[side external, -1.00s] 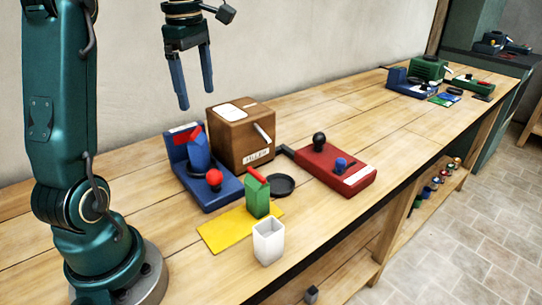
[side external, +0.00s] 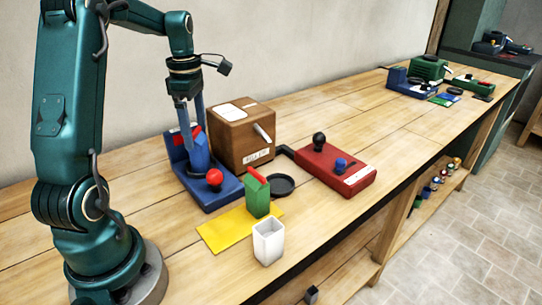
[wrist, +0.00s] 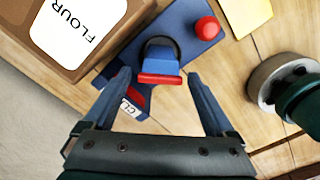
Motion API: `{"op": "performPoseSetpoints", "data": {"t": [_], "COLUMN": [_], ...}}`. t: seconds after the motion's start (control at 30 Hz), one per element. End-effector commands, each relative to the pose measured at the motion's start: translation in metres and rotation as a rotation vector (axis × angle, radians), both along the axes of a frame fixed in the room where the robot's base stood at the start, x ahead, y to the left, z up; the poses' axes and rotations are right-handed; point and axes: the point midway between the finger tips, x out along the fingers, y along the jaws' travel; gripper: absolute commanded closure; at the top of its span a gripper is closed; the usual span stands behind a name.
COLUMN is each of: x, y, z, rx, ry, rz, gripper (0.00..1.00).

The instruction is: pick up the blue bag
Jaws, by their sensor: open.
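The blue bag (side external: 200,155) with a red top strip stands upright on the blue machine (side external: 216,194), by its red knob. In the wrist view the bag (wrist: 163,61) shows from above, ringed by a dark round part. My gripper (side external: 194,137) points down over the bag. It is open, with its fingers (wrist: 160,74) to the left and right of the red strip in the wrist view. I cannot tell whether either finger touches the bag.
A brown box labelled flour (side external: 241,138) stands close by the machine. A green bag (side external: 257,197) stands on a yellow sheet (side external: 222,232), beside a white cup (side external: 268,243). A black dish (side external: 281,185) and a red machine (side external: 335,168) lie to the right.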

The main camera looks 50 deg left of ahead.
Motion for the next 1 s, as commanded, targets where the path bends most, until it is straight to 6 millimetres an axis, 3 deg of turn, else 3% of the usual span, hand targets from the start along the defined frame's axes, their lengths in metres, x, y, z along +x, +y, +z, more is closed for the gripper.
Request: {"op": "performPoseSetpoints", "data": {"t": [0.5,0.87,1.0], "x": [0.000,0.000,0.000], "y": [-0.001,0.000,0.000], "z": [-0.059,-0.066,-0.066], "rx": [-0.002,0.000,0.000], "ry": [0.001,-0.001,-0.001], "rz": [-0.001,-0.002,-0.002], "gripper": [0.10,0.10,0.60]}}
